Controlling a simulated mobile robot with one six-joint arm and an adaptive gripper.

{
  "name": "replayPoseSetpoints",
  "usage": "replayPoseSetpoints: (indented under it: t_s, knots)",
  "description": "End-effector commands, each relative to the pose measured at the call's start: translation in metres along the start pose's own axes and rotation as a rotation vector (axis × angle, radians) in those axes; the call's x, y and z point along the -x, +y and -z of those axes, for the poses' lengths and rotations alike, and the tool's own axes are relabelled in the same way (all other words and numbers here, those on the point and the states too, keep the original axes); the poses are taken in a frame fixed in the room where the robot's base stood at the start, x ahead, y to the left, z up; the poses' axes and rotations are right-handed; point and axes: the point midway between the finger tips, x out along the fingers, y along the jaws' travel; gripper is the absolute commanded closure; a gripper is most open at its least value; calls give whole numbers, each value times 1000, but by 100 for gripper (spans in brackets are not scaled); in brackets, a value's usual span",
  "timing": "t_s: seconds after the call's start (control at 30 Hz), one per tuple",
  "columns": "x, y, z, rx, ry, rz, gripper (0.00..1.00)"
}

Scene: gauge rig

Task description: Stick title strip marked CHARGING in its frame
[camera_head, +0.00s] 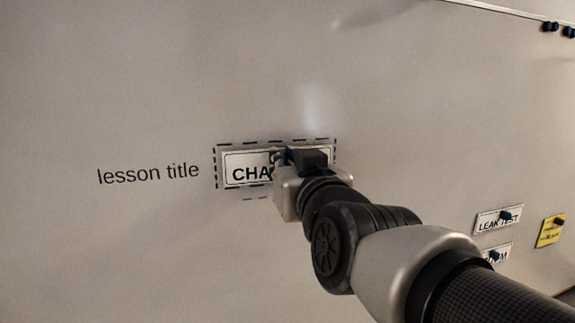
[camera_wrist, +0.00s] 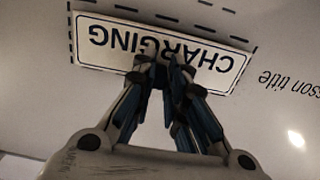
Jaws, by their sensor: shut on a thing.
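The title strip marked CHARGING (camera_head: 246,170) is a white plate with black letters. In the head view it sits inside the dashed frame (camera_head: 217,168) beside the words "lesson title", its right part hidden by my gripper (camera_head: 284,158). In the wrist view the strip (camera_wrist: 110,40) appears upside down, lying within the dashed frame (camera_wrist: 70,32) and slightly tilted against it. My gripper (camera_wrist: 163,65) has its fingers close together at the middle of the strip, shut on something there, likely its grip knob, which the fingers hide. I cannot tell whether the strip touches the board.
A strip marked LEAK TEST (camera_head: 498,220), another partly hidden strip (camera_head: 492,256) and a yellow card (camera_head: 551,230) are on the whiteboard at the lower right. Dark blue magnets (camera_head: 550,27) sit near the top right edge. The board around the frame is clear.

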Motion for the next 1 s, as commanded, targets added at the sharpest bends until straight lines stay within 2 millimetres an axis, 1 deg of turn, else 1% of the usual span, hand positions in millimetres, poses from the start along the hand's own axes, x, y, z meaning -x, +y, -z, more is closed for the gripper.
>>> replayPoseSetpoints:
  t_s: [0.63, 0.93, 0.97, 1.0]
  knots:
    - [-10, 0, 0, 0, 0, 0, 100]
    - [-9, 0, 1, 0, 1, 0, 100]
    - [-9, 0, 1, 0, 1, 0, 85]
    - [-9, 0, 1, 0, 1, 0, 82]
